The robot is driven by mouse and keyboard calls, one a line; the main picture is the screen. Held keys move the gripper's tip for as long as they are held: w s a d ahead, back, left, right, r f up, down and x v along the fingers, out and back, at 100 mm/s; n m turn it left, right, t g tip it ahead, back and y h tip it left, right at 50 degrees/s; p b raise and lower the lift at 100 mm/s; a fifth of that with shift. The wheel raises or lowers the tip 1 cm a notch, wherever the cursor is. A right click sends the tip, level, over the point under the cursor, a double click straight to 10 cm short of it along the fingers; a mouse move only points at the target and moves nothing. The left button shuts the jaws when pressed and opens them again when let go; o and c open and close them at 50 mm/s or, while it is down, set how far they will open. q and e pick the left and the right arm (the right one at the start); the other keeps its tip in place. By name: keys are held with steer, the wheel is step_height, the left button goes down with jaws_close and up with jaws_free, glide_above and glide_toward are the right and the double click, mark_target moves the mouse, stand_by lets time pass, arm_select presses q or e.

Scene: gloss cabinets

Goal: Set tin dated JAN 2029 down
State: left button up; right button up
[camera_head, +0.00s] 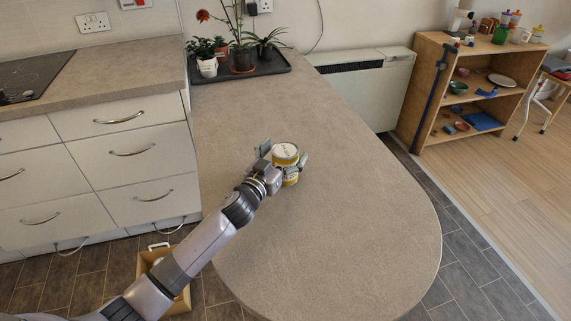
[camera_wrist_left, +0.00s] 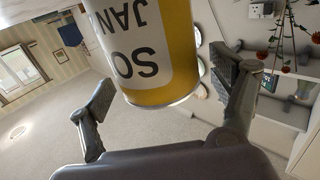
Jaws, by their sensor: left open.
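The yellow tin (camera_head: 286,152) with a pale lid stands upright on the grey-brown worktop (camera_head: 340,220), near its middle. Its base is partly hidden by my gripper. In the left wrist view the tin (camera_wrist_left: 150,50) appears upside down, with a white label reading "SO" and "JAN"; the rest of the date is out of frame. My left gripper (camera_head: 283,165) is open, with one finger on each side of the tin. In the left wrist view, gaps show between the fingers (camera_wrist_left: 165,100) and the tin. My right gripper is not in view.
A dark tray (camera_head: 270,68) with potted plants stands at the back of the worktop. A hob (camera_head: 30,78) is at the far left. A wooden shelf (camera_head: 425,95) with dishes stands at the right. The worktop's front and right are clear.

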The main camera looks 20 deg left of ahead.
arm_select(q)
steer(key=shift+w, duration=0.45)
steer(key=c, duration=1.6)
steer(key=shift+r, duration=0.1)
steer(key=shift+c, duration=1.3)
steer(key=shift+r, duration=0.1)
